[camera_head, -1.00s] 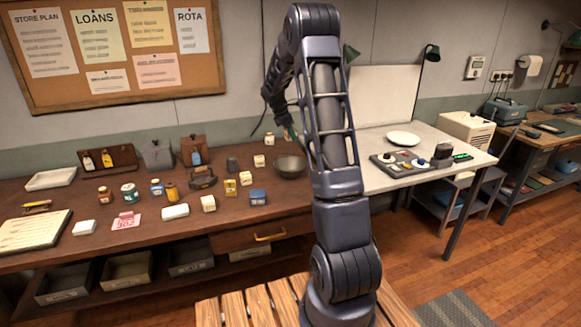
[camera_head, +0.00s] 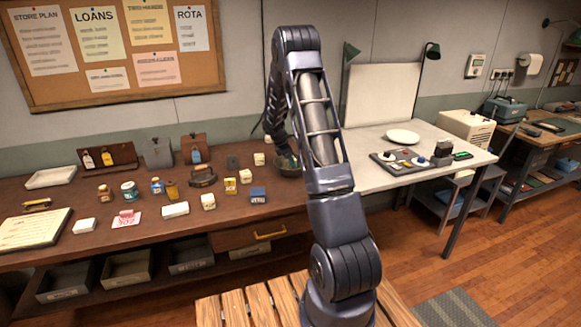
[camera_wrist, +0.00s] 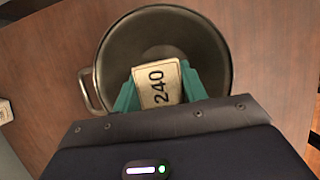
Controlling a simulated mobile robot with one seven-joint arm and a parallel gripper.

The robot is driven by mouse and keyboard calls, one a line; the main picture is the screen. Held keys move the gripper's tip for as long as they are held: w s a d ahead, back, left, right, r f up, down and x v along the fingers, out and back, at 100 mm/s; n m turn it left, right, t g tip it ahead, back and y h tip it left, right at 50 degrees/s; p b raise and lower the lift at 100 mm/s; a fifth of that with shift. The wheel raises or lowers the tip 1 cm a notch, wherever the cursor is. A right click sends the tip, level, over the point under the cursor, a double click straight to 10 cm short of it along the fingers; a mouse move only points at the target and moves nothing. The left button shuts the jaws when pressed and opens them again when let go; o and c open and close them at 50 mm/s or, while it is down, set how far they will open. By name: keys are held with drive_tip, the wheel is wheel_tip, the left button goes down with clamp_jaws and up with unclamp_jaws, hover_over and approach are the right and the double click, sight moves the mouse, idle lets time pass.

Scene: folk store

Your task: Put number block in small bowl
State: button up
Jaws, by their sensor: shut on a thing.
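I cannot tell how far below the rim the block is. In the head view the bowl (camera_head: 287,172) stands at the right end of the brown bench, and my arm partly hides it and the gripper.
A pale table (camera_head: 380,178) with a white plate (camera_head: 403,136) is at the right.

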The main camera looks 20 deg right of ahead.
drive_tip(key=shift+f, duration=1.3)
drive_tip(key=shift+f, duration=0.2)
drive_tip(key=o, duration=0.7)
